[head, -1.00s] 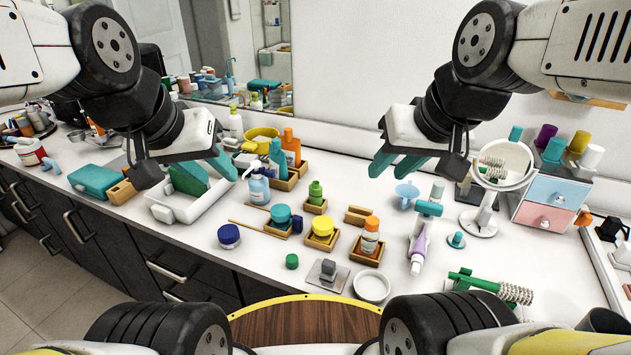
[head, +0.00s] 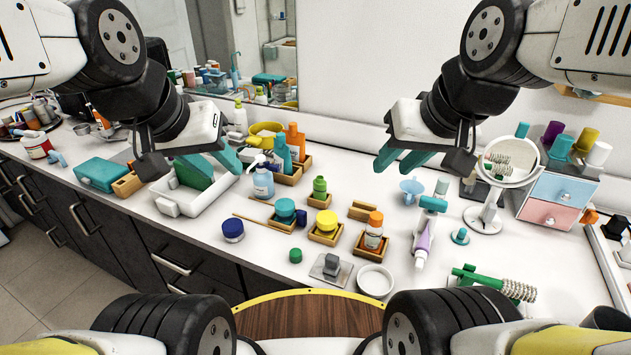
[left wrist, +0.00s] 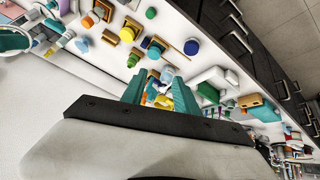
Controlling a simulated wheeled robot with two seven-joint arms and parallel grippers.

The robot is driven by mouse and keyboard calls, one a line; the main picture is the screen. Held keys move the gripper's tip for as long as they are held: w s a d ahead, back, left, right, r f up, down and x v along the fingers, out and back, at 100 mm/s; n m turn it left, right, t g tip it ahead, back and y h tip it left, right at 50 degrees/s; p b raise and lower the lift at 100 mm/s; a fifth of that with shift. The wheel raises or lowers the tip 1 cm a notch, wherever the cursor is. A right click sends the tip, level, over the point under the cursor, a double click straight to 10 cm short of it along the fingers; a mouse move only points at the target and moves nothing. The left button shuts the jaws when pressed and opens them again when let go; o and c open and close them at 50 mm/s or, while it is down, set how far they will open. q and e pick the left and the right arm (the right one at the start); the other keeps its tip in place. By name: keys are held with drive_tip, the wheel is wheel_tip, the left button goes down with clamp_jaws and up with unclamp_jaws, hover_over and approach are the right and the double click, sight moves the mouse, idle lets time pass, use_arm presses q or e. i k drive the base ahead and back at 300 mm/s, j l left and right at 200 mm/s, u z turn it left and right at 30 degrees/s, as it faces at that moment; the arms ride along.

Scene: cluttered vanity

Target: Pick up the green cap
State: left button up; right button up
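The green cap (head: 295,255) is a small, short, round piece on the white counter near its front edge. It stands apart, between the blue-lidded jar (head: 233,230) and a small grey block on a plate (head: 331,266). It also shows near the top of the left wrist view (left wrist: 150,13). My left gripper (head: 224,156) is open and empty, raised above the counter, behind and to the left of the cap. Its two teal fingers stand apart in the left wrist view (left wrist: 160,95). My right gripper (head: 400,160) is open and empty, raised further back and to the right.
Jars in wooden trays, including a yellow-lidded one (head: 326,222) and an orange-capped bottle (head: 374,230), stand behind the cap. A white dish (head: 375,281) lies to its right. A white bin (head: 167,208) and a pump bottle (head: 264,183) are near my left gripper. Bare counter surrounds the cap.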

sight(294, 254)
drive_tip(key=k+l+z, duration=0.1)
drive_tip(key=k+l, duration=0.15)
drive_tip(key=k, duration=0.2)
drive_tip(key=k+l+z, duration=0.1)
drive_tip(key=k+l, duration=0.2)
drive_tip(key=k, duration=0.2)
